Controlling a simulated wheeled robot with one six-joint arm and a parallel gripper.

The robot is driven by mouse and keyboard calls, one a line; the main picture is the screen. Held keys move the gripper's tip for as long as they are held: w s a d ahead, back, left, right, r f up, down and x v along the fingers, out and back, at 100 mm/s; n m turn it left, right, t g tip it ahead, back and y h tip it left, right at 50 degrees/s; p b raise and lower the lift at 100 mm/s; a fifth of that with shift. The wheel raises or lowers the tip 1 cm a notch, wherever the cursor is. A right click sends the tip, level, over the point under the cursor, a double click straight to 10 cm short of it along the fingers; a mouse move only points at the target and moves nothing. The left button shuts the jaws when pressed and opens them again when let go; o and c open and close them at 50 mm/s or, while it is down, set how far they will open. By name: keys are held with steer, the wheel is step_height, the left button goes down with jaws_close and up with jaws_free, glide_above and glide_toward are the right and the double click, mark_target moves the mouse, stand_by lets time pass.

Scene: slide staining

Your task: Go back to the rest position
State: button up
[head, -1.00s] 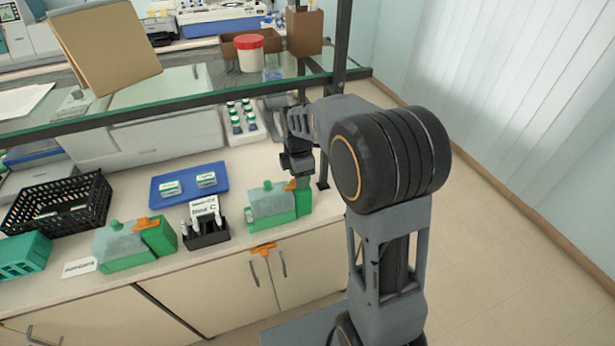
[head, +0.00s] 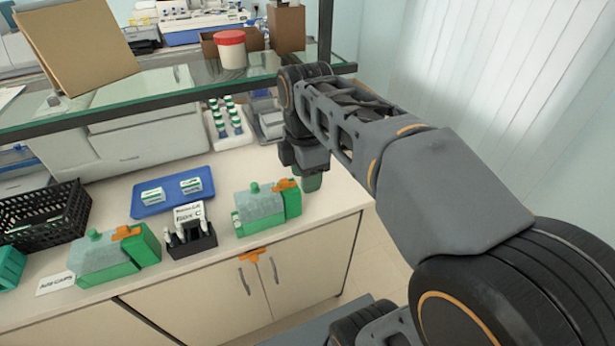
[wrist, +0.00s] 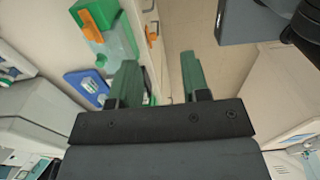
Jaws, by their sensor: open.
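My gripper (head: 312,180) is in the air at the right end of the bench, beside the right green staining box and apart from it. In the wrist view my gripper (wrist: 158,82) shows its two green fingers spread, with nothing between them. The right green box (head: 262,212) has a clear lid with a green knob and an orange clip. It also shows in the wrist view (wrist: 118,45), left of the fingers. In the head view my arm reaches from the lower right towards the bench.
A blue tray (head: 172,208) with two small labelled items, a black holder (head: 190,242) with a label card, another green box (head: 110,262) and a black basket (head: 42,222) stand on the bench. A glass shelf (head: 160,92) crosses above. Open floor lies to the right.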

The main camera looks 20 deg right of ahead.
steer(key=shift+s+r, duration=0.2)
steer(key=shift+s, duration=0.25)
stand_by(0.3)
steer(key=s+f+m+t, duration=0.3)
steer(key=f+m, duration=0.7)
steer(key=m, duration=0.8)
steer(key=shift+s+a+t, duration=0.2)
steer(key=shift+a+t, duration=0.05)
steer(key=shift+t, duration=0.15)
